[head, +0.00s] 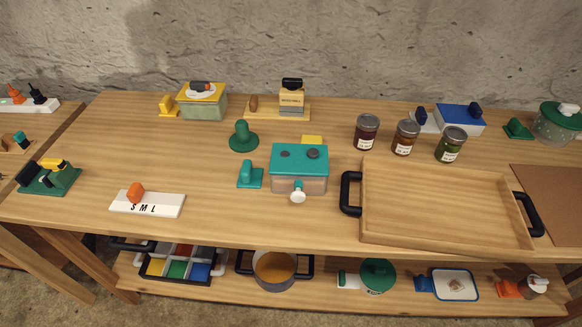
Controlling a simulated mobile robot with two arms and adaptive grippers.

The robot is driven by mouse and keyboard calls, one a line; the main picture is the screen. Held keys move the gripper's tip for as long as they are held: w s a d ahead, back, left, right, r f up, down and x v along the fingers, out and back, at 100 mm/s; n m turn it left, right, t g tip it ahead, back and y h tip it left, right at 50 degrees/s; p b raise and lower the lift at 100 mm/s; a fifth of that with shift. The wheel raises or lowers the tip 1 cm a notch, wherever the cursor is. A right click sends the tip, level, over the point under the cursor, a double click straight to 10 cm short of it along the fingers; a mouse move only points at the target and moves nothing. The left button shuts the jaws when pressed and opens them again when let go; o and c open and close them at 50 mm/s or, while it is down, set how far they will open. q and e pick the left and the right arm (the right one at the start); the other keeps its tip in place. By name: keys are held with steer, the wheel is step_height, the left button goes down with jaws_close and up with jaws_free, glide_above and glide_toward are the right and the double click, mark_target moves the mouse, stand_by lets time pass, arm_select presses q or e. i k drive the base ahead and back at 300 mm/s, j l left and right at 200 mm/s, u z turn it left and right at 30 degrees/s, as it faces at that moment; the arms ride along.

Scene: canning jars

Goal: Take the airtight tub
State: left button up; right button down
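Several lidded containers stand on the wooden table, and I cannot tell for sure which is the airtight tub. A box with a teal lid (290,158), a translucent lower body and a white round knob on its front stands in the middle. A clear round tub with a green lid (560,120) stands at the far right, cut by the picture edge. A pale green box with a yellow lid (203,103) is at the back left. A blue-lidded white box (460,119) is at the back right. Neither of my grippers is in view.
A wooden tray (445,203) with black handles lies empty at front right. Three jars, a dark one (366,132), a brown one (405,138) and a green one (450,145), stand behind it. A white S M L board (147,205) lies front left. A lower shelf holds a pot (274,270).

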mark_target(290, 169)
steer(key=l+u, duration=0.3)
steer(key=l, duration=0.5)
steer(key=l+u, duration=0.35)
steer(key=l, duration=0.5)
